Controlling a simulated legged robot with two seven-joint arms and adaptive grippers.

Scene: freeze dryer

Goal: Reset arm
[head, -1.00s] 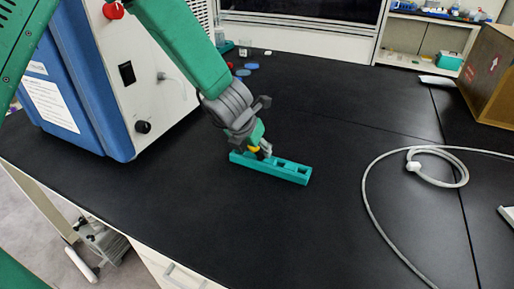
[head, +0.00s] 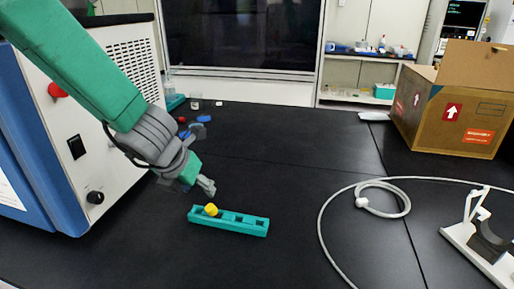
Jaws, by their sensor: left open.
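My left gripper (head: 208,188) is open and empty, with its arm coming in from the upper left. It hangs just above and behind a teal rack (head: 250,228) on the black bench. The rack has a row of square slots. A small yellow-topped piece (head: 211,209) sits in a slot near the rack's left end, below my fingertips and apart from them. My right gripper does not show.
A blue and white machine (head: 75,135) stands at the left, close to my left arm. A white cable (head: 325,215) loops on the right. A cardboard box (head: 440,115) and a white stand (head: 478,248) are at the right. The bench front is clear.

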